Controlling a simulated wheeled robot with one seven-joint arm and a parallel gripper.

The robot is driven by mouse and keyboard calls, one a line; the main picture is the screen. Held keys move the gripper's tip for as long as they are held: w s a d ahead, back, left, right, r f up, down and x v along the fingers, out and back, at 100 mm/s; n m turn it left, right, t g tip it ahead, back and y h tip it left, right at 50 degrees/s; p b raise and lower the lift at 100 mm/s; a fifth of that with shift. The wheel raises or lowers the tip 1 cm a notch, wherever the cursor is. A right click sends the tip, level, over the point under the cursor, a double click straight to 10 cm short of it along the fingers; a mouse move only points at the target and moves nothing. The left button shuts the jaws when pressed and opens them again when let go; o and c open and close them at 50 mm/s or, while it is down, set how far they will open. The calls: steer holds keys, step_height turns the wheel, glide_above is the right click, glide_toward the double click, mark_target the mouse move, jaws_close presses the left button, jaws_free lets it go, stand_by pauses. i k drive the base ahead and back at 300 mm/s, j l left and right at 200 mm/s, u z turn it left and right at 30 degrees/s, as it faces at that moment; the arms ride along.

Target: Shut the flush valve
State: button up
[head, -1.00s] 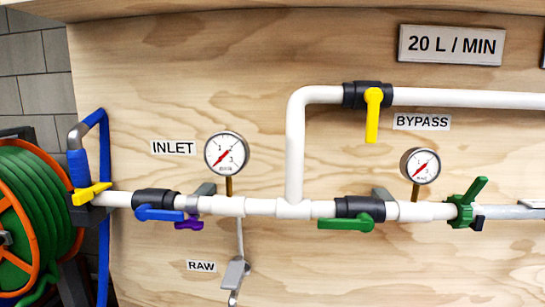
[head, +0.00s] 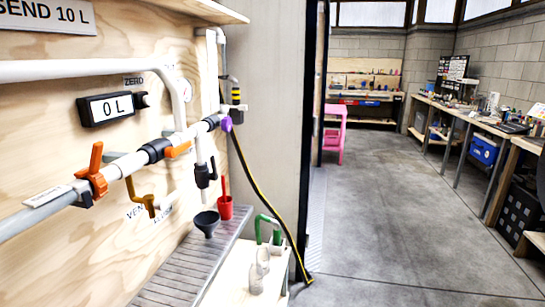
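No label that reads "flush" in full shows, so I cannot tell which valve is the flush valve. On the white pipe run (head: 45,195) at the left, an orange-handled valve (head: 95,170) has its handle standing up. Farther along, a black valve body (head: 156,151) has an orange lever (head: 178,150) lying roughly along the pipe. A brass-coloured fitting (head: 146,201) hangs below. A black valve (head: 203,174) sits on a vertical drop pipe; its handle position is unclear. The labels (head: 163,212) beneath are partly hidden. My gripper is not in view.
A yellow-black hose (head: 255,190) drops to the floor. Open concrete floor (head: 400,220) lies right, with a workbench (head: 460,115) beyond.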

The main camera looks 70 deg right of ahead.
mark_target(214, 167)
steer(key=z, duration=0.9)
